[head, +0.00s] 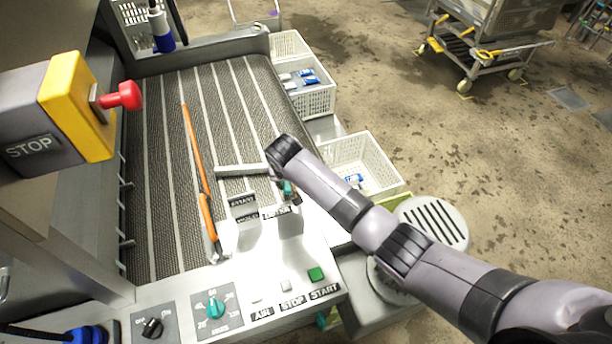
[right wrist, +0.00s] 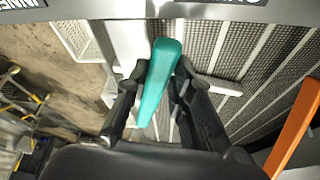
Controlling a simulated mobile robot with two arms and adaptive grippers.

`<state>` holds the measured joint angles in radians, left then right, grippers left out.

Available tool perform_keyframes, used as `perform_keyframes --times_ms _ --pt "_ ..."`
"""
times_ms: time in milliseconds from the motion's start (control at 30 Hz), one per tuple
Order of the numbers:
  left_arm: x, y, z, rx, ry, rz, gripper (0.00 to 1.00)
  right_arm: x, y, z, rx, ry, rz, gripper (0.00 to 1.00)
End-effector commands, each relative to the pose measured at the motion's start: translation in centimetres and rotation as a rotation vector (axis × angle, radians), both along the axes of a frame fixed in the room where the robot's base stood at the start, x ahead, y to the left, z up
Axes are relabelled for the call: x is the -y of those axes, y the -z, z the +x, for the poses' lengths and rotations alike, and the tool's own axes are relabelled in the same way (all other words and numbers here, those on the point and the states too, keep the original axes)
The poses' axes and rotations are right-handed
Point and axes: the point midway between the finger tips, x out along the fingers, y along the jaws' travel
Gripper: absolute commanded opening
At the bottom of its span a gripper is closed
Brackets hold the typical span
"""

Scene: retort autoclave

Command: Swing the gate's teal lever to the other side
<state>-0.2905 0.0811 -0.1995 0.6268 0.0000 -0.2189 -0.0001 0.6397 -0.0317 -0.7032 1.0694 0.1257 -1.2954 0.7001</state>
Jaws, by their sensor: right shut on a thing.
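The teal lever (head: 288,188) stands by the right edge of the conveyor, mostly hidden by my right gripper (head: 285,181) in the head view. In the right wrist view the teal lever (right wrist: 159,82) runs lengthwise between the two dark fingers of my right gripper (right wrist: 155,80), which are shut on it. A long orange bar (head: 194,148) lies lengthwise over the belt, left of the lever; its orange end also shows in the right wrist view (right wrist: 296,125). My left gripper is not in view.
The striped conveyor belt (head: 155,130) fills the left middle. White crates (head: 362,158) stand to its right. A control panel (head: 180,295) with knobs and buttons is in front. A yellow box with a red STOP button (head: 122,96) juts in at left. A cart (head: 480,45) stands farther off.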

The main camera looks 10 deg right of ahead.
Motion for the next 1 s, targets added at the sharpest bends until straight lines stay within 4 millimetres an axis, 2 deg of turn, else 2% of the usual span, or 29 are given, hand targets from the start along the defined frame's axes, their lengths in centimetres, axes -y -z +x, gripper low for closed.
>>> perform_keyframes --times_ms 100,300,867,900,1000 --pt "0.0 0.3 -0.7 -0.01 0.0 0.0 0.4 -1.3 0.1 0.0 -0.002 0.061 0.005 0.0" --pt "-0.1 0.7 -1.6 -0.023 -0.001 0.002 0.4 -2.2 0.1 0.3 0.0 0.125 0.003 0.0" --pt "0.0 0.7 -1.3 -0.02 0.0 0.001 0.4 -2.5 0.1 0.4 0.002 0.149 0.002 0.0" --pt "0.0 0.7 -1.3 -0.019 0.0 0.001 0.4 -2.5 0.1 0.4 0.002 0.149 0.002 0.24" --pt "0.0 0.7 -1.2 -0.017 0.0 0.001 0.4 -2.5 0.1 0.4 0.002 0.149 0.002 0.31"
